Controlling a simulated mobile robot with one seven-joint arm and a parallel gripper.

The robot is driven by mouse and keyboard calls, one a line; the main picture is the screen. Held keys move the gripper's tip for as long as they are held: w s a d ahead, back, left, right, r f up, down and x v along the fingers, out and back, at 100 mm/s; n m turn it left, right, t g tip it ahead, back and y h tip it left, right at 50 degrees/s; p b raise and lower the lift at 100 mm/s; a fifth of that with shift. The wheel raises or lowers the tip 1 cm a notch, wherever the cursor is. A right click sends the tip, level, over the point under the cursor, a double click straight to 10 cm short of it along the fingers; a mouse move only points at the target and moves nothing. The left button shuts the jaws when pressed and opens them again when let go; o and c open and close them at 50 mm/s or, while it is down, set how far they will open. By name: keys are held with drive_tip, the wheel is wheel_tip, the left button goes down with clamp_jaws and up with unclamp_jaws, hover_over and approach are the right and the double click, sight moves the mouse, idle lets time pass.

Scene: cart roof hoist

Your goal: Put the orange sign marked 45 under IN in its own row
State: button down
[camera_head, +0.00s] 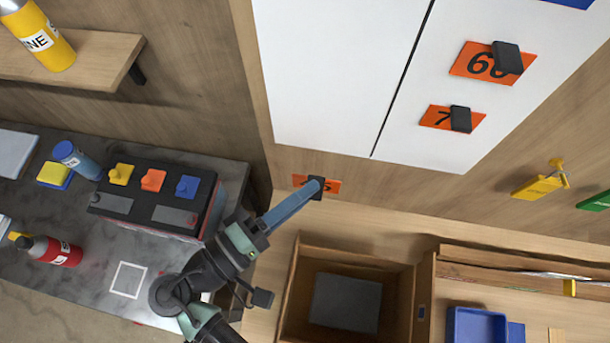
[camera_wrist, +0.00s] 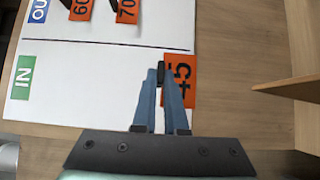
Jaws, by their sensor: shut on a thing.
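The orange sign marked 45 (camera_head: 300,181) is held by its dark knob in my gripper (camera_head: 316,187), just beyond the white board's lower edge in the head view. In the wrist view my fingers (camera_wrist: 160,72) are shut at the knob, and the sign (camera_wrist: 181,90) overlaps the board's right edge. The white board (camera_head: 340,60) has a black dividing line. The green IN label (camera_wrist: 22,78) is on one side of it; the blue OUT label (camera_wrist: 39,10) is on the other. Orange signs 60 (camera_head: 468,60) and 70 (camera_head: 437,115) are on the OUT side.
The IN side of the board looks bare in the wrist view. An open wooden box (camera_head: 287,300) stands below my gripper. Yellow (camera_head: 537,187) and green (camera_head: 595,201) tags are at the right. A battery (camera_head: 145,212) and bottles stand on the left bench (camera_head: 90,285).

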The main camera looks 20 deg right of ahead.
idle(0.4)
drive_tip(key=w+d+b, duration=0.1)
drive_tip(key=w+d, duration=0.3)
drive_tip(key=w, duration=0.2)
drive_tip(key=shift+w+d, duration=0.15)
drive_tip(key=shift+w, duration=0.1)
idle(0.3)
drive_tip(key=shift+w+d+b, duration=0.35)
drive_tip(key=shift+w+b, duration=0.1)
drive_tip(key=shift+w, duration=0.05)
idle(1.8)
idle(0.3)
drive_tip(key=shift+c, duration=2)
unclamp_jaws()
